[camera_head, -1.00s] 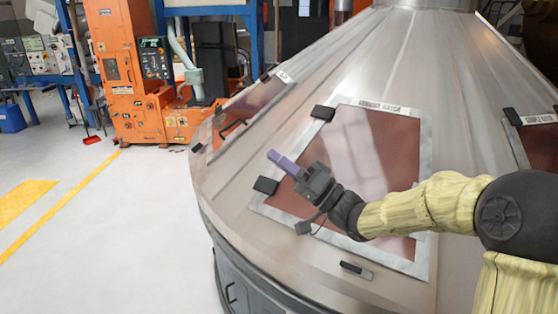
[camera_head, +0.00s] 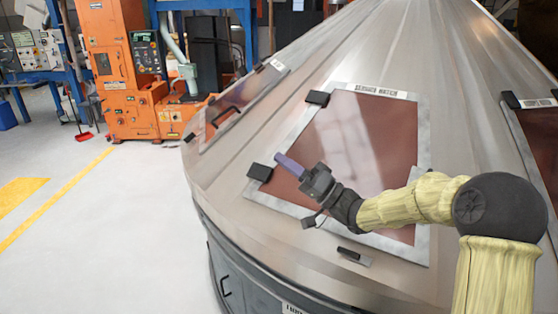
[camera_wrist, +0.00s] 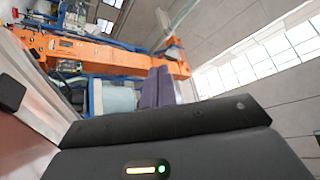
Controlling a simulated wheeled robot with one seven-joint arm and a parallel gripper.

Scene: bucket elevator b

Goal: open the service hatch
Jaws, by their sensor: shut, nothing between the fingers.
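The service hatch (camera_head: 363,130) is a reddish-brown panel in a grey frame on the sloping metal cone. It looks flush with the cone. Its label (camera_head: 382,90) is at the top edge. Two black blocks, an upper one (camera_head: 317,98) and a lower one (camera_head: 260,172), sit along its left edge. A small black latch-like part (camera_head: 350,254) is at its lower edge. My gripper (camera_head: 287,162) is shut and empty, over the hatch's left part, pointing up-left. Whether it touches is unclear. My arm hides the hatch's lower middle. The purple fingers (camera_wrist: 158,88) are together in the wrist view.
A similar hatch with a black handle (camera_head: 228,115) is on the cone to the left, another (camera_head: 540,140) at the right edge. An orange machine (camera_head: 120,70) stands at the back left. The floor (camera_head: 110,230) left of the cone is clear.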

